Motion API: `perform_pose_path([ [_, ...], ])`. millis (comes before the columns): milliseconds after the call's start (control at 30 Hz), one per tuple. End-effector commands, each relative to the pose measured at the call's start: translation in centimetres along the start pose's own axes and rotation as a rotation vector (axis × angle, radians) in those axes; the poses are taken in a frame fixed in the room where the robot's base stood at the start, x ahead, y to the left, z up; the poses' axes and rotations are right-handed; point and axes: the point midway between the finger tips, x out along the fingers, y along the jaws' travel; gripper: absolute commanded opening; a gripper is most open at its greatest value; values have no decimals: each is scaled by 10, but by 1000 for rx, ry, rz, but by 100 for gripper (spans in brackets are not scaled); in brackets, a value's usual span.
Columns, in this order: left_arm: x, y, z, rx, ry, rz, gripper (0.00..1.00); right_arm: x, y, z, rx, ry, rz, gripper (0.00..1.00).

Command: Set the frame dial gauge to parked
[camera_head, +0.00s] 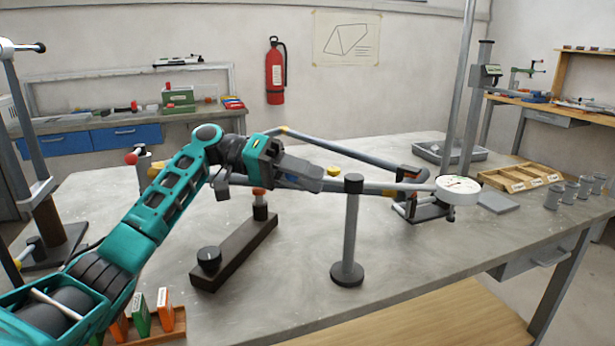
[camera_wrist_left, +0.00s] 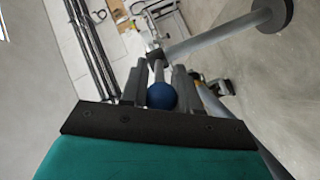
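The dial gauge (camera_head: 459,189) is a white round dial at the right end of the tube frame (camera_head: 375,188), above a dark fixture on the table. My left gripper (camera_head: 305,177) is over the middle of the table, left of the gauge and well apart from it. In the left wrist view its fingers (camera_wrist_left: 160,80) stand close on either side of a blue ball (camera_wrist_left: 161,96), seemingly touching it on both sides. A thin rod runs on from the ball. My right gripper is not in view.
A grey post on a round base (camera_head: 347,272) stands in front of the frame. A dark bar with a black knob (camera_head: 209,257) lies left of it. A wooden compartment tray (camera_head: 522,178) and several grey cups (camera_head: 570,191) are at the right. The front right tabletop is clear.

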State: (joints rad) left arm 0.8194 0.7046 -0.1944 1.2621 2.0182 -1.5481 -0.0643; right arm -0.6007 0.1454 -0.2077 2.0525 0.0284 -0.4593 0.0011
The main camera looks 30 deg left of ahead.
Motion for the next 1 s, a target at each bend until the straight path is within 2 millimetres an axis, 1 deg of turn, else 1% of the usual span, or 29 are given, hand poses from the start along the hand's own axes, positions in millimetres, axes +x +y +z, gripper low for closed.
perform_pose_path([
  [33,-3,3,-5,6,16,0,34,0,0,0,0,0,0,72],
  [100,-2,3,-4,6,14,0,38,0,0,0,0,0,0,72],
  [333,-3,2,-3,3,9,-1,38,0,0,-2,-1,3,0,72],
  [467,-14,1,-3,2,9,-2,38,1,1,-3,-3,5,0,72],
  [567,-32,2,-3,1,11,-2,38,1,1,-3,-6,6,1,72],
  [800,-87,2,-4,2,14,-1,38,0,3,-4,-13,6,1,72],
  [900,-106,2,-3,3,13,0,38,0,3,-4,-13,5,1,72],
  [1000,-119,2,-4,4,13,0,38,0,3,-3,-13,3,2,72],
])
